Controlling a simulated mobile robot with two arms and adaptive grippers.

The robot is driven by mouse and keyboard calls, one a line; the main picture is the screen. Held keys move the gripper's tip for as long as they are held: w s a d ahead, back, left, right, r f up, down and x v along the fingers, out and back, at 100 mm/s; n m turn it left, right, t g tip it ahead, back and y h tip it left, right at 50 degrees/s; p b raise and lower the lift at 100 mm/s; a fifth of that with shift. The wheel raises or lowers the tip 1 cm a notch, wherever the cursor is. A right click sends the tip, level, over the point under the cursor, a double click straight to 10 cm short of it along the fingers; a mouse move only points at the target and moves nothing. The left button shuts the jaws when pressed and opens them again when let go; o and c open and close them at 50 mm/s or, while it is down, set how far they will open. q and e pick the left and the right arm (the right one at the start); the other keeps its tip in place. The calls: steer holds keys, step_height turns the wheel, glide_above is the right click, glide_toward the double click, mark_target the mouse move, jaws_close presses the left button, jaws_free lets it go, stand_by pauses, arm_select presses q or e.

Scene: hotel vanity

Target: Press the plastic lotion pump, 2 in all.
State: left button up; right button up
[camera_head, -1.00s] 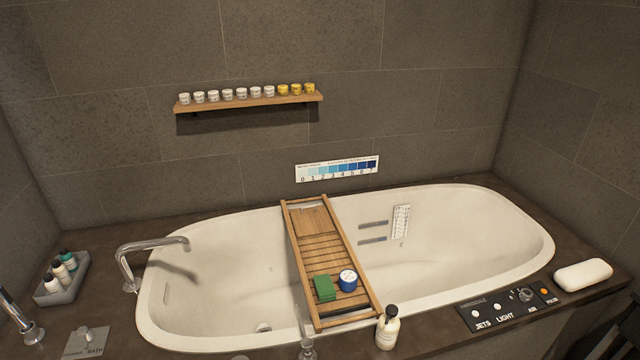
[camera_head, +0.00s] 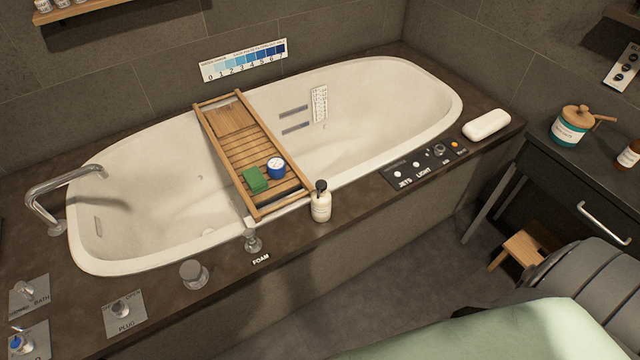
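The lotion pump bottle (camera_head: 320,203), cream-coloured with a black pump head, stands upright on the dark front ledge of the bathtub. It is just right of the near end of the wooden bath tray (camera_head: 226,146). A chrome fitting (camera_head: 252,242) labelled FOAM also stands on the ledge, left of the bottle. Neither of my grippers is in view.
The tray holds a green block (camera_head: 255,180) and a blue-and-white tin (camera_head: 277,168). A control panel (camera_head: 424,165) and a white pillow-like object (camera_head: 487,124) lie on the ledge to the right. A dark cabinet (camera_head: 590,190) and small wooden stool (camera_head: 524,246) stand at right. Floor shows in front.

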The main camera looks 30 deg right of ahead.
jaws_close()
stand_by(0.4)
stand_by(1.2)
